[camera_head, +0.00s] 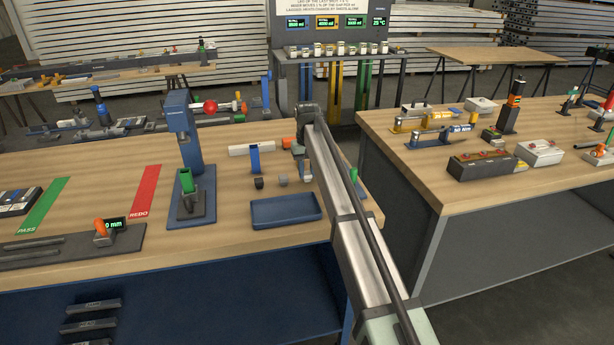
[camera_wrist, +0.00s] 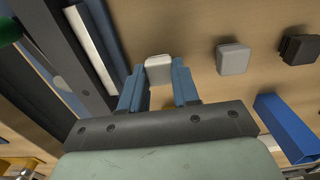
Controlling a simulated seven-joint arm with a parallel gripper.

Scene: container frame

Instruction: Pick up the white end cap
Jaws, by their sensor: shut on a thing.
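The white end cap (camera_wrist: 158,69) is a small rounded block between the two blue fingertips of my gripper (camera_wrist: 158,84) in the wrist view. My gripper is shut on it; the fingers cover its sides. I cannot tell whether it touches the wooden bench. In the head view my gripper (camera_head: 307,167) hangs over the bench, behind the blue tray, with the cap small and hard to make out at its tip. A light grey cap (camera_wrist: 232,58) and a black cap (camera_wrist: 298,48) stand in a row beside it; they also show in the head view, grey (camera_head: 282,180) and dark (camera_head: 258,182).
An empty blue tray (camera_head: 285,222) lies in front of the caps. A blue press (camera_head: 183,130) stands to the left. Red (camera_head: 145,190) and green (camera_head: 43,205) strips mark the left bench.

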